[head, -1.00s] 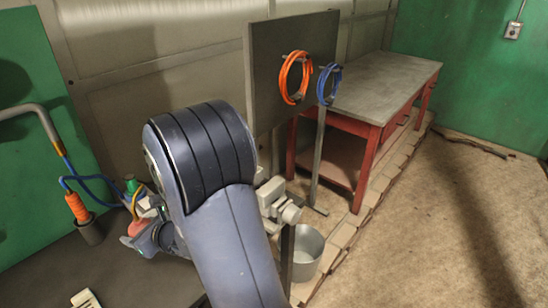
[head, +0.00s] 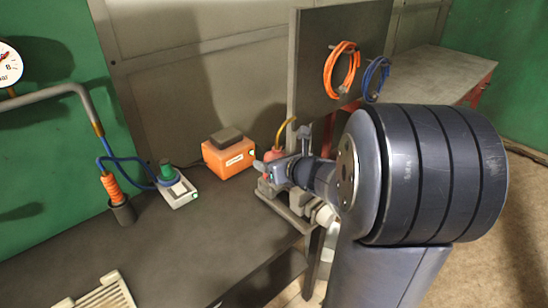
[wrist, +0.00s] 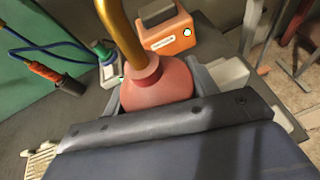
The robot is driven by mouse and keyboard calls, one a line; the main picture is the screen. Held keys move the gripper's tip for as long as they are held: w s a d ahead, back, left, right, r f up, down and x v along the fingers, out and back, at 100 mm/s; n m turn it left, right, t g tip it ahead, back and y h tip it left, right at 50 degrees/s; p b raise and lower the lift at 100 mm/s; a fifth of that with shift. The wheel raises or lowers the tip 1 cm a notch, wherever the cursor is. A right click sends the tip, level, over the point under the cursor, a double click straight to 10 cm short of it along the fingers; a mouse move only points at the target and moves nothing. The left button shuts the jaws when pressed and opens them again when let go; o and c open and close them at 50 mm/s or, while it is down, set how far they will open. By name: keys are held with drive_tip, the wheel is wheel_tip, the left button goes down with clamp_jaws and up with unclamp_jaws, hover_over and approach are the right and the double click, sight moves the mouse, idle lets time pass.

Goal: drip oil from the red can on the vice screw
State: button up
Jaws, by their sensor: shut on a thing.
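My gripper (head: 268,170) is shut on the red can (head: 273,154) and holds it above or beside the grey vice (head: 298,208). In the wrist view the can (wrist: 160,88) sits between the fingers, its brass spout (wrist: 122,36) rising toward the top left. The spout (head: 286,128) also shows in the head view, curving upward. The vice is at the right end of the dark bench, partly hidden by my arm. A pale round part at its right end (head: 326,214) may belong to the screw. I see no oil drop.
An orange box (head: 230,158) stands at the back of the bench (head: 190,250). A dark panel with cable coils (head: 342,70) rises behind the vice.

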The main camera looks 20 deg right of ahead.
drive_tip(key=a+f+m+y, duration=0.1)
drive_tip(key=a+f+m, duration=0.1)
drive_tip(key=f, duration=0.1)
drive_tip(key=s+a+f+m+y, duration=0.1)
drive_tip(key=a+f+m+y, duration=0.1)
drive_tip(key=f, duration=0.2)
drive_tip(key=s+a+f+m+g+y+p, duration=0.1)
drive_tip(key=a+f, duration=0.1)
drive_tip(key=f, duration=0.1)
drive_tip(key=shift+f+m, duration=0.25)
drive_tip(key=shift+m, duration=0.15)
drive_tip(key=shift+s+a+r+m+y+p, duration=0.1)
drive_tip(key=shift+r+m+y+p, duration=0.3)
drive_tip(key=shift+r+p, duration=0.65)
drive_tip(key=shift+s+a+r+m+y+p, duration=0.1)
drive_tip(key=shift+r+m+y+p, duration=0.35)
drive_tip(key=shift+p, duration=0.95)
drive_tip(key=shift+r, duration=0.15)
drive_tip(key=shift+w, duration=0.15)
idle(0.3)
